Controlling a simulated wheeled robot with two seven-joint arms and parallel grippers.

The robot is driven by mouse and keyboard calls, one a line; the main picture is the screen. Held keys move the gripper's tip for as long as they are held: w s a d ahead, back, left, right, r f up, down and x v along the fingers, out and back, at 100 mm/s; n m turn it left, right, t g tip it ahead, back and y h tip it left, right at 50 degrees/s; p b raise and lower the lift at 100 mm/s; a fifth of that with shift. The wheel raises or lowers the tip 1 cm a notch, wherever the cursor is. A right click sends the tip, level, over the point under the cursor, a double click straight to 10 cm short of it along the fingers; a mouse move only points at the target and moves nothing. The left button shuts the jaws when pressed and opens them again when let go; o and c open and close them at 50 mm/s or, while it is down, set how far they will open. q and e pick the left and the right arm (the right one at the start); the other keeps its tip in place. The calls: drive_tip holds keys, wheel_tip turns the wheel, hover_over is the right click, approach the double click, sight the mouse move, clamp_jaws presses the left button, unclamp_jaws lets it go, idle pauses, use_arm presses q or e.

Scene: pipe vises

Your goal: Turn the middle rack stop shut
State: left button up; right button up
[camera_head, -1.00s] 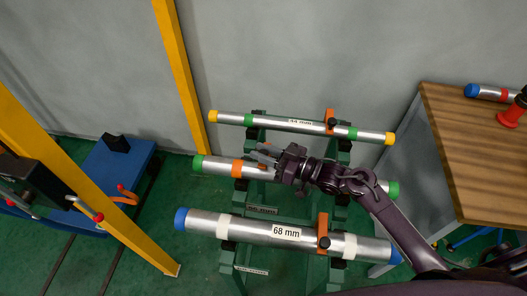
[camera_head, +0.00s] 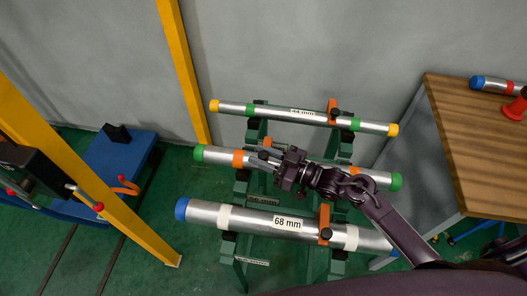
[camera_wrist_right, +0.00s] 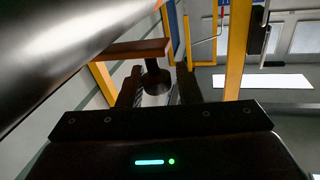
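The middle pipe (camera_head: 217,155) has green ends and orange bands and lies across the green rack. My right gripper (camera_head: 268,161) is at this pipe, and my arm covers much of its right half. In the right wrist view, the middle rack stop (camera_wrist_right: 135,48) is an orange-brown bar with a black knob (camera_wrist_right: 157,82) at its end. My right gripper (camera_wrist_right: 160,80) has one finger on each side of the knob, with a narrow gap to each. In the head view the stop is mostly hidden by the gripper. My left gripper is not in view.
The top pipe (camera_head: 270,112) and the 68 mm pipe (camera_head: 260,219) lie behind and in front, each with an orange stop, one at the back (camera_head: 332,108) and one at the front (camera_head: 325,224). A wooden table (camera_head: 475,150) stands at the right. Yellow posts (camera_head: 184,70) stand at the left.

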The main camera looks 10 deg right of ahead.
drive_tip(key=shift+o, duration=1.1)
drive_tip(key=shift+r, duration=0.1)
drive_tip(key=shift+r, duration=0.1)
wheel_tip(320, 180, up, 20)
drive_tip(key=b, duration=0.1)
drive_tip(key=shift+f, duration=0.2)
